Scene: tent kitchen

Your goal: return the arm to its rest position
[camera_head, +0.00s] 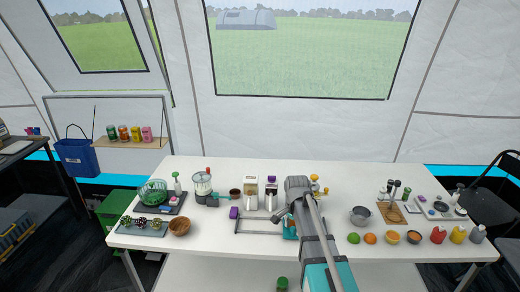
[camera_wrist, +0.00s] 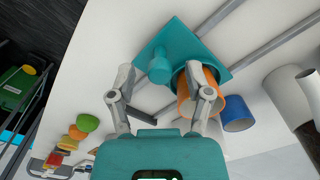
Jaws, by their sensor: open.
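My gripper (camera_wrist: 163,85) is open in the wrist view, its two grey fingers spread apart with nothing held between them. Just beyond them a teal square piece (camera_wrist: 180,42) with a teal knob lies over the white table. An orange cylinder (camera_wrist: 209,88) sits in its dark ring, partly behind the right finger; I cannot tell whether they touch. In the head view my arm reaches over the middle of the white table (camera_head: 340,178), and hides much of what is beneath it. A bit of the teal piece (camera_head: 290,231) shows beside the arm.
A blue cylinder (camera_wrist: 236,113) lies close to the orange one. Grey rails (camera_head: 258,232) stand left of my arm.

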